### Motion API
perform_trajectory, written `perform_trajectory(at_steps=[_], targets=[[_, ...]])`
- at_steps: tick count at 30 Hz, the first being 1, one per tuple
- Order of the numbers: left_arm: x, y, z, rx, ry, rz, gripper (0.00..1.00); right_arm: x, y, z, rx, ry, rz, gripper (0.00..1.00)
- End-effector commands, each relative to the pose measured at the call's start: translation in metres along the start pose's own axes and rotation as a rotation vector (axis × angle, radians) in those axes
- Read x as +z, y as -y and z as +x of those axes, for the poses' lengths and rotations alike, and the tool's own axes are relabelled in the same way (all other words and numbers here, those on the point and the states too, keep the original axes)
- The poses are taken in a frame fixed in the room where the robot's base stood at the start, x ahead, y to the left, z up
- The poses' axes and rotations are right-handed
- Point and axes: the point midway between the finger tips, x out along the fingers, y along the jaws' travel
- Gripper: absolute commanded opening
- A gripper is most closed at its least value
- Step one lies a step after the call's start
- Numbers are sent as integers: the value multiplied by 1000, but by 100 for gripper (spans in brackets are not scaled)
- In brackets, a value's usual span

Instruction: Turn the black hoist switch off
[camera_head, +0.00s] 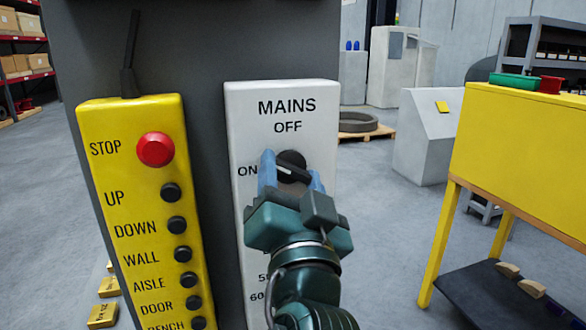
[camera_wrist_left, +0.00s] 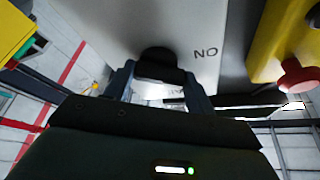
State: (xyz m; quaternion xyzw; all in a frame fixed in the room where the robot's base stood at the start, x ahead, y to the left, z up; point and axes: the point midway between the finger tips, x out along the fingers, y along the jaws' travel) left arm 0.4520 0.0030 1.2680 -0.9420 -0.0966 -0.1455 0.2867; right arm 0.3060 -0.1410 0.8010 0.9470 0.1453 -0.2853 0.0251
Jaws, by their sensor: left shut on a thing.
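The black hoist switch (camera_head: 291,160) is a round rotary knob on the white MAINS panel (camera_head: 240,115), with OFF above it and ON to its left. My left gripper (camera_head: 292,177) has its blue fingers on either side of the knob and is shut on it. In the left wrist view the dark knob (camera_wrist_left: 157,58) sits between the fingertips (camera_wrist_left: 160,80), near upside-down lettering. The fingers partly cover the knob, and I cannot tell exactly which mark it points to. My right gripper is not in view.
A yellow pendant (camera_head: 140,200) with a red STOP button (camera_head: 155,149) and several black buttons hangs left of the panel. It also shows in the left wrist view (camera_wrist_left: 270,45). A yellow bench (camera_head: 520,150) stands at the right. Open floor lies between.

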Motion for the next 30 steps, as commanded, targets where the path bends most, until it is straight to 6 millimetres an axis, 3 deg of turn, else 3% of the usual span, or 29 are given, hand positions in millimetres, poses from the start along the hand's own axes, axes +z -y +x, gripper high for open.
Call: perform_trajectory(at_steps=[10,30], targets=[[-5,4,2,128,3,305,32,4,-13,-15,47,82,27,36],[-5,3,2,332,0,805,32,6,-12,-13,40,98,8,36]])
